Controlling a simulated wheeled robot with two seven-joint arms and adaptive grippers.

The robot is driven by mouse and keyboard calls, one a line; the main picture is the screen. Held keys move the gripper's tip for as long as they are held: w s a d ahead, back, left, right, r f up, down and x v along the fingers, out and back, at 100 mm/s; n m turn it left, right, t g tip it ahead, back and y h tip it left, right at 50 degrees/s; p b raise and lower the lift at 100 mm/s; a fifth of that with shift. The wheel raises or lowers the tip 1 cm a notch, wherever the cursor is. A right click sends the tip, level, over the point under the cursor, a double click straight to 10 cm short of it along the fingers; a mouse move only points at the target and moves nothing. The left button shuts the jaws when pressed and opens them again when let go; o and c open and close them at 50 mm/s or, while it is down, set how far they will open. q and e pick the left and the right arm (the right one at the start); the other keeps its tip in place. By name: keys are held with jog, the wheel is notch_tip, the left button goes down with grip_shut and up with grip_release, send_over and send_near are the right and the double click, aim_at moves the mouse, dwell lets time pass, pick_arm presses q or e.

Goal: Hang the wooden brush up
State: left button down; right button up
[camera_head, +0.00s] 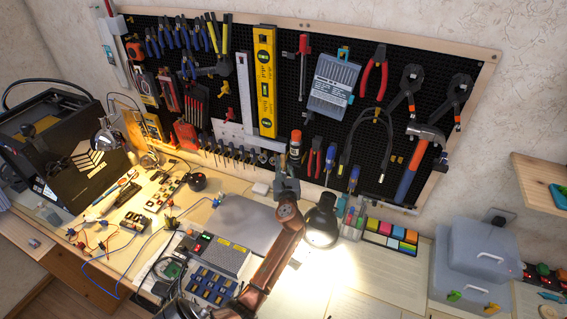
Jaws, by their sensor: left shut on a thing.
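My left gripper (289,172) is in the middle of the view, at the end of my copper-coloured arm, pointing up at the lower edge of the black pegboard (215,103). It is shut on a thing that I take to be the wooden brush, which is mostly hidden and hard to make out. An upright orange-and-pale item (295,144) shows just above the fingertips. I cannot tell whether it is part of the held thing or stands behind it. My right gripper is not in view.
Pliers, a yellow level (264,82), a hammer (418,160) and other tools hang on the board. A lit black lamp (322,220) stands close right of my arm. Electronics clutter the desk to the left. Grey boxes (478,262) stand at the right.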

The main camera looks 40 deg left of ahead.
pick_arm(q)
jog(key=c, duration=1.7)
grip_release()
jog(key=shift+c, duration=0.2)
jog(key=v, duration=1.2)
jog(key=shift+s, duration=0.1)
